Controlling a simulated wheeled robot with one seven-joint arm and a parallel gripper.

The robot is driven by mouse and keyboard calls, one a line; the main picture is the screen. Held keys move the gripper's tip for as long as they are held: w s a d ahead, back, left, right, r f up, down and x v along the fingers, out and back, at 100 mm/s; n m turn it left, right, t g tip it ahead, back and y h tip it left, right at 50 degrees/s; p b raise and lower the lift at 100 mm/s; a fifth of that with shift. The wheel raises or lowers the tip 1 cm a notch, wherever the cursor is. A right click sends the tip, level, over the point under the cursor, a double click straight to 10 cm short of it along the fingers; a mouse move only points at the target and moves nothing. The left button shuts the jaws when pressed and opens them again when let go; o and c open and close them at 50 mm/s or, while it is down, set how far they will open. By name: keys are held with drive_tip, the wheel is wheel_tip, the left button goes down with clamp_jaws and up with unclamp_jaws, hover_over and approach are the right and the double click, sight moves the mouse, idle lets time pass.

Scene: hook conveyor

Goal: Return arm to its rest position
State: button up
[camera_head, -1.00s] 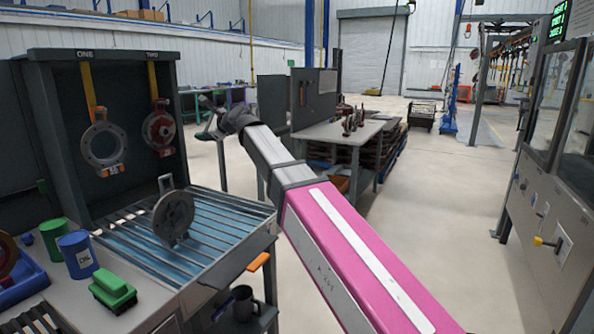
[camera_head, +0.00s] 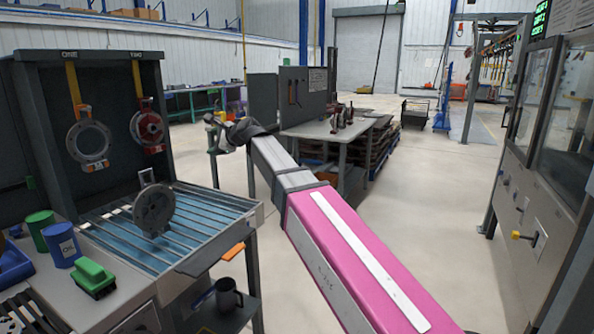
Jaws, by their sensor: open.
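My arm, with a grey forearm and a pink link with a white strip, reaches from the bottom right toward the upper left. My gripper (camera_head: 211,133) is at its far end, small and dark, with its jaws open. I see nothing held in it. It is in the air beyond the right side of the slatted roller table, apart from the things around it.
A grey disc (camera_head: 155,208) stands on the slatted table (camera_head: 205,205). Blue can (camera_head: 61,246), green brush (camera_head: 92,277) sit nearer. A workbench (camera_head: 330,128) stands behind my arm; floor right is clear.

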drive_tip(key=s+d+f+n+g+h, duration=0.1)
drive_tip(key=s+d+f+n+h, duration=0.2)
drive_tip(key=d+f, duration=1.1)
drive_tip(key=d+f+n+g+h, duration=0.1)
drive_tip(key=d+f+n+h, duration=0.3)
drive_tip(key=d+f, duration=1)
drive_tip(key=s+d+f+n+g+h, duration=0.5)
drive_tip(key=s+d+f+n, duration=0.1)
drive_tip(key=s+d+f, duration=1.1)
wheel_tip(320, 180, down, 3)
drive_tip(key=d, duration=0.2)
drive_tip(key=shift+d, duration=0.3)
